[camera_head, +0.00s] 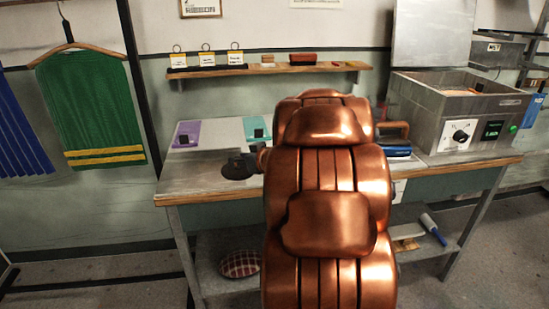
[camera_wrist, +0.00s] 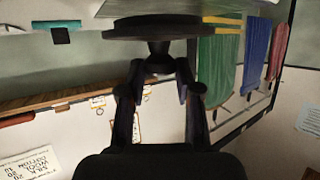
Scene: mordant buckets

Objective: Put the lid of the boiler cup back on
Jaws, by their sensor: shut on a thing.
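My gripper (camera_wrist: 160,62) is shut on the knob of a dark round lid (camera_wrist: 150,30) in the wrist view. The lid is a flat disc beyond the fingertips and clear of the palm. In the head view a dark disc, which looks like the same lid (camera_head: 237,168), shows just left of my copper arm, over the left part of the workbench. My arm hides most of my gripper there. I cannot make out the boiler cup; it may be behind my arm.
The workbench (camera_head: 190,190) holds a purple card (camera_head: 186,134), a teal card (camera_head: 257,129) and, at right, a grey metal boiler (camera_head: 455,115) with a dial. A wall shelf (camera_head: 270,69) hangs behind. A green cloth (camera_head: 92,108) hangs at left.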

